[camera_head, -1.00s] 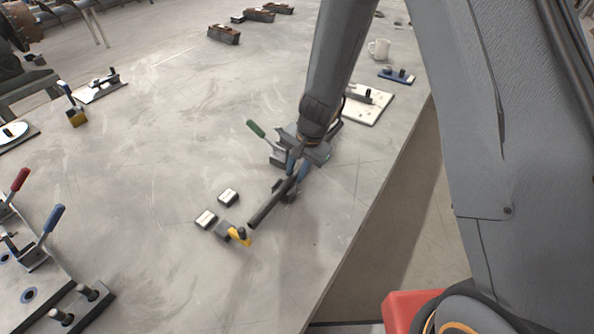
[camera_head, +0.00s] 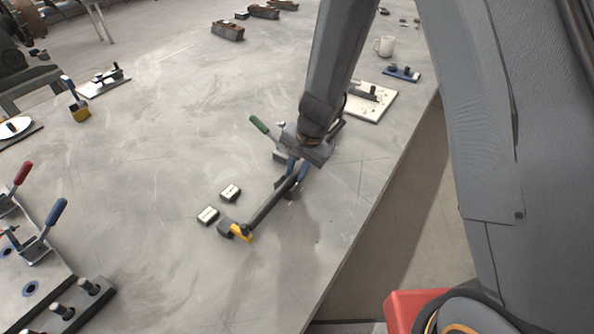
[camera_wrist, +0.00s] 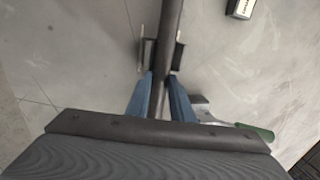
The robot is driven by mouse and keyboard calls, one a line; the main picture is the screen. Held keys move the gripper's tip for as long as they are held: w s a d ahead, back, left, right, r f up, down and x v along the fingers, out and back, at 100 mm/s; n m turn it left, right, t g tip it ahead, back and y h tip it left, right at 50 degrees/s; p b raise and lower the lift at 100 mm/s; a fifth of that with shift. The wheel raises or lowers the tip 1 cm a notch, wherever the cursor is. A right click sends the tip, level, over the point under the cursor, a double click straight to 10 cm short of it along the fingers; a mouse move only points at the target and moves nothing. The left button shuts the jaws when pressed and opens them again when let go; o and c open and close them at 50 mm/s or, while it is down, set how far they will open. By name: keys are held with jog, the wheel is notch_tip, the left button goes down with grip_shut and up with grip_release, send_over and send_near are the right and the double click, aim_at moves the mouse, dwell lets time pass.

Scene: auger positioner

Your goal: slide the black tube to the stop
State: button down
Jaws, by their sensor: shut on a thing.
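The black tube (camera_head: 268,205) lies slanted along the table, its lower-left end at the stop (camera_head: 228,229), a dark block with a yellow part. They look touching or nearly so; I cannot tell if a sliver of gap remains. My gripper (camera_head: 296,175) is shut on the tube near its upper-right part. In the wrist view the blue fingers (camera_wrist: 160,88) stand on both sides of the tube (camera_wrist: 169,25). A grey cradle (camera_wrist: 148,52) flanks the tube just beyond the fingertips. The stop is outside the wrist view.
A green-handled clamp (camera_head: 259,124) stands behind my gripper, partly hidden by it. Two small white-topped blocks (camera_head: 230,192) lie left of the tube. A fixture with a blue-handled clamp (camera_head: 56,212) is at left. The table's right edge is close; the middle left is clear.

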jog(key=shift+s+a+b, duration=0.35)
jog(key=shift+s+a, duration=0.1)
jog(key=shift+s, duration=0.2)
jog(key=c, duration=1.5)
grip_release()
jog(key=v, duration=0.8)
jog(key=s+d+r+n, duration=0.2)
jog(key=s+d, duration=0.2)
jog(key=d, duration=0.2)
jog(key=s+d+r+n+h, duration=0.1)
jog(key=s+d+r+n, duration=0.1)
jog(key=s+d, duration=0.3)
jog(key=s+d+r+n+h, duration=0.1)
jog(key=s+d+r+n, duration=0.1)
jog(key=s+d+r, duration=0.2)
jog(key=shift+s+d+r+n, duration=0.1)
jog(key=shift+d+n, duration=0.1)
jog(key=shift+d, duration=0.7)
jog(key=shift+s+d+n, duration=0.1)
jog(key=shift+d+n, duration=0.1)
jog(key=shift+d, duration=0.7)
